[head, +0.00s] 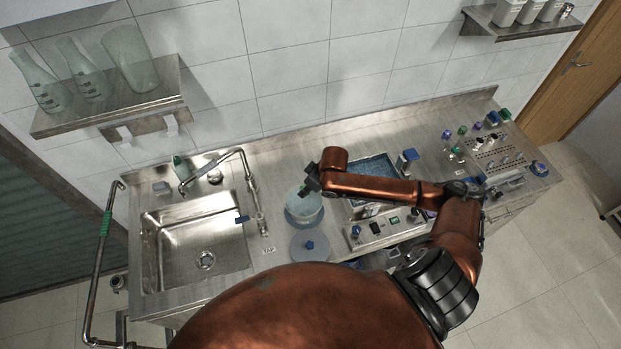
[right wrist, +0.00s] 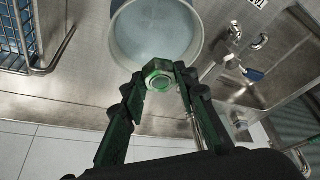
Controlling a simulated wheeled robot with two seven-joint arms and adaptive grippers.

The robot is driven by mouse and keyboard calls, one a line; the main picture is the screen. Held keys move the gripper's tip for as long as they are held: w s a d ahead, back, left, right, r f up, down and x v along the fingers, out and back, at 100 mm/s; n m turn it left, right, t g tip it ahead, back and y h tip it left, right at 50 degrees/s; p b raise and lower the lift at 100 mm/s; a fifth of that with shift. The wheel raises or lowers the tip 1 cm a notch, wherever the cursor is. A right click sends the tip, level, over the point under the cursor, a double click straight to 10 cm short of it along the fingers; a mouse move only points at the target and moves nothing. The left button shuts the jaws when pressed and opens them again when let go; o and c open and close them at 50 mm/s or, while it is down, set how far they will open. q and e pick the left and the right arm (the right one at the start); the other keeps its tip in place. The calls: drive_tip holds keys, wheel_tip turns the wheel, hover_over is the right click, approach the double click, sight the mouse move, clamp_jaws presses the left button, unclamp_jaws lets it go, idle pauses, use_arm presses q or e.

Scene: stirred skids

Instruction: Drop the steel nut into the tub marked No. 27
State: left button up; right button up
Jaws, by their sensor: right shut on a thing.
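The steel nut (right wrist: 160,82) is a hex nut with a round hole, tinted green in the right wrist view. My right gripper (right wrist: 163,75) is shut on it. In the head view the right gripper (head: 311,184) is at the back of a round pale blue tub, and the nut cannot be made out there. The tub (head: 304,208) stands on the steel counter right of the sink; in the right wrist view the tub (right wrist: 155,35) is just beyond the nut, which overlaps its near rim. I can read no number on the tub. My left gripper is not in view.
A round lid with a blue knob (head: 310,246) lies in front of the tub. The sink (head: 195,250) with its tap is at left. A water bath (head: 376,168) and control box (head: 392,226) stand at right. A tube rack (head: 497,155) is farther right.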

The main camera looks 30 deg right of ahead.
drive_tip(key=shift+s+d+r, duration=0.1)
drive_tip(key=shift+s+d, duration=0.05)
drive_tip(key=shift+d, duration=0.3)
drive_tip(key=shift+d+p, duration=0.1)
drive_tip(key=shift+p, duration=0.25)
drive_tip(key=shift+f, duration=0.35)
drive_tip(key=shift+f+b, duration=0.45)
drive_tip(key=shift+b, duration=0.25)
use_arm(q)
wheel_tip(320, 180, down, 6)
drive_tip(key=b, duration=0.6)
use_arm(e)
wheel_tip(320, 180, down, 5)
drive_tip(key=shift+r, duration=0.1)
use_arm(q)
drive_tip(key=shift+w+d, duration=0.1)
use_arm(e)
drive_tip(key=o, duration=1.3)
